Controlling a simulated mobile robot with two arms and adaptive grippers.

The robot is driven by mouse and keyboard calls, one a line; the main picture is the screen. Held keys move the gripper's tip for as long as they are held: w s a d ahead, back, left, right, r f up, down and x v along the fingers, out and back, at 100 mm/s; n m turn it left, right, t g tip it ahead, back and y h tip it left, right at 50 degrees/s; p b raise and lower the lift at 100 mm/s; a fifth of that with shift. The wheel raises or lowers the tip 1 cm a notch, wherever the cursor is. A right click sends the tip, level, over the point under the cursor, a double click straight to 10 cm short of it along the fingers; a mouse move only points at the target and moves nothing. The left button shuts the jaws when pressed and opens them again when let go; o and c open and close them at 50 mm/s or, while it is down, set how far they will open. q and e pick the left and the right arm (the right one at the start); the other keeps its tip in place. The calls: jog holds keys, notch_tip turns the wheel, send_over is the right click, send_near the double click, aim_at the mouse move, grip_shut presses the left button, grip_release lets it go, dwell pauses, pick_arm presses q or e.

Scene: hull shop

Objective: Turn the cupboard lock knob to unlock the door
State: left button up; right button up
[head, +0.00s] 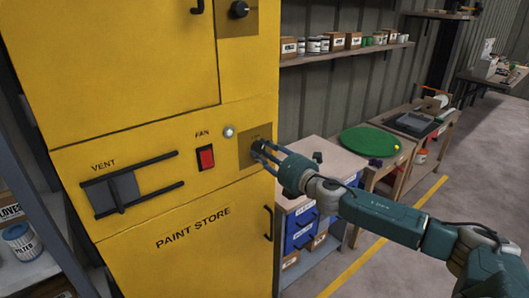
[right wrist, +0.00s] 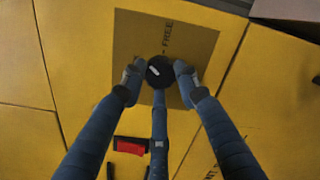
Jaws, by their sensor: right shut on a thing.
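The yellow paint store cupboard (head: 188,233) fills the left of the head view, its doors shut. A round black lock knob (right wrist: 159,71) with a short white mark sits on a brown plate (right wrist: 194,45) on the middle panel. The plate carries printed lettering that seems to read "FREE" above the knob. My right gripper (head: 264,151) reaches in from the right and is shut on this knob, its fingers around the knob's sides. In the head view the fingers largely hide the knob. My left gripper is not in view.
A red fan switch (head: 206,158), a round pale light (head: 228,132) and a vent slider (head: 116,192) sit left of the plate. Benches with a green disc (head: 370,141) stand at right. Grey floor is open beyond.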

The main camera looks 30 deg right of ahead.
jog(key=m+p, duration=0.1)
jog(key=m, duration=0.4)
jog(key=shift+a+f+y, duration=0.1)
jog(key=shift+y, duration=0.2)
jog(key=shift+f+m+p, duration=0.1)
jog(key=shift+m+p, duration=0.95)
jog(key=shift+m, duration=1.25)
jog(key=o, duration=1.1)
jog(key=shift+o, duration=0.3)
jog(key=s+d, duration=0.1)
jog(key=s, duration=1.1)
jog(key=shift+r, duration=0.45)
